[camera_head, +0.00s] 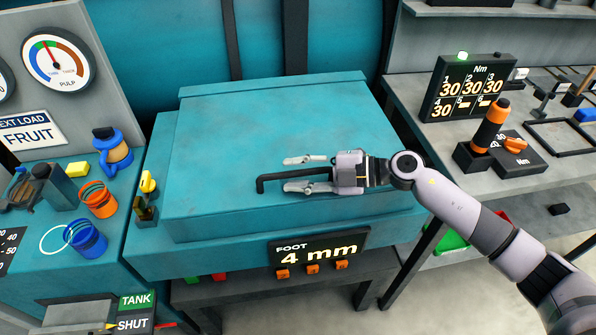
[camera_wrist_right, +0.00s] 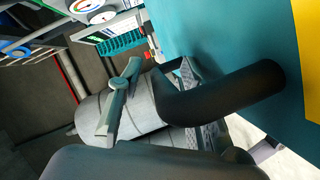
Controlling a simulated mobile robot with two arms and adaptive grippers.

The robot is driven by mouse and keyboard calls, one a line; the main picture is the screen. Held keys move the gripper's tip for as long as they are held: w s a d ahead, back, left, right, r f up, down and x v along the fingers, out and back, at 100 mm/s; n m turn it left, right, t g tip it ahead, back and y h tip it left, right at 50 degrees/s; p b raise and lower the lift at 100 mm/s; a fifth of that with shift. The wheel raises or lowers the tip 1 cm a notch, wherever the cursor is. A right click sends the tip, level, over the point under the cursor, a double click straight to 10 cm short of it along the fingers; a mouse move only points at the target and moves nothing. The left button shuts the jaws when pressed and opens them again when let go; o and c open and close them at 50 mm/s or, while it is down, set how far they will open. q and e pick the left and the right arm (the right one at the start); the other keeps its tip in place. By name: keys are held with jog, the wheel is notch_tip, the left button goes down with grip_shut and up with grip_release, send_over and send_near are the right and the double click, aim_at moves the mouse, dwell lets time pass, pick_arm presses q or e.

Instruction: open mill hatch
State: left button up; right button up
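The mill hatch (camera_head: 270,115) is a broad teal lid lying flat and closed on the teal mill body in the head view. A black bent bar handle (camera_head: 275,177) sits near its front edge. My right gripper (camera_head: 300,173) is over the lid at the handle, fingers spread to either side of the bar, with a gap visible. In the right wrist view the handle (camera_wrist_right: 225,98) curves out from the teal surface close to a grey finger (camera_wrist_right: 120,95). Whether a finger touches the bar I cannot tell. My left gripper is not in view.
A "FOOT 4 mm" display (camera_head: 318,248) is on the mill front. A Nm display (camera_head: 466,87) and an orange-handled tool (camera_head: 490,125) stand on the right bench. The rest of the lid is clear.

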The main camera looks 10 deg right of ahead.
grip_shut()
dwell(0.7)
